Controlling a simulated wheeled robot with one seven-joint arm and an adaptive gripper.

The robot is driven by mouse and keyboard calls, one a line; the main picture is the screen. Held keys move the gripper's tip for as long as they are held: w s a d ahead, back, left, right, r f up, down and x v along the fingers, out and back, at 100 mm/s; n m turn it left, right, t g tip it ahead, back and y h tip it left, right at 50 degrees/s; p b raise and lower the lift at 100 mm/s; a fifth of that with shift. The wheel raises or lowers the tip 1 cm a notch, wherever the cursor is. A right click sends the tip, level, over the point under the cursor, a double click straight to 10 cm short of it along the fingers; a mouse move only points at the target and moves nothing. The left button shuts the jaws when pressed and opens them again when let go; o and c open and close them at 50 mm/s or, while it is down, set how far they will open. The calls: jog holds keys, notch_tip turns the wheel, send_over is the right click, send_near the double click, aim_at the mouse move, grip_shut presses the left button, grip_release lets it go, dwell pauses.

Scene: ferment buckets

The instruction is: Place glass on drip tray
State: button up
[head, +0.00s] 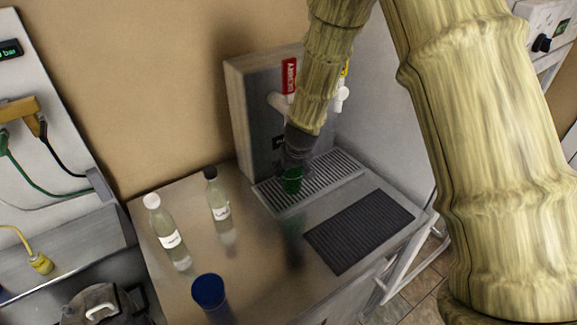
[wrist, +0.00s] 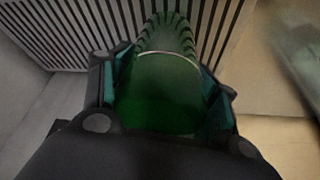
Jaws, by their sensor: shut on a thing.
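My gripper (head: 295,158) is shut on a green glass (head: 292,183) over the slatted drip tray (head: 330,172), near its left part. In the wrist view the glass (wrist: 160,90) sits between the two fingers, and the tray's slats (wrist: 70,25) show behind it. I cannot tell whether the glass's base touches the tray. The drip tray lies at the foot of a grey tap tower with a red-labelled tap handle (head: 289,76). My arm hides part of the tower.
Two clear labelled bottles, one white-capped (head: 167,232) and one black-capped (head: 218,205), stand left of the tray. A blue-topped container (head: 209,291) is at the front. A dark ribbed mat (head: 358,231) lies front right. Counter between them is clear.

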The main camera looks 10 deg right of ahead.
jog(key=w, duration=0.1)
jog(key=w+p, duration=0.1)
jog(key=w, duration=0.1)
jog(key=shift+a+f+p, duration=0.2)
jog(key=shift+f+p, duration=0.1)
jog(key=shift+f, duration=0.3)
jog(key=shift+d+f, duration=0.1)
jog(key=shift+f, duration=0.05)
jog(key=shift+f, duration=0.1)
jog(key=o, duration=1.5)
jog(key=shift+o, duration=0.2)
jog(key=shift+s, duration=0.1)
jog(key=shift+s+r+b, duration=0.25)
jog(key=shift+r+b, duration=0.25)
jog(key=shift+b, duration=0.1)
jog(key=s+b, duration=0.4)
jog(key=s, duration=0.8)
jog(key=shift+d, duration=0.4)
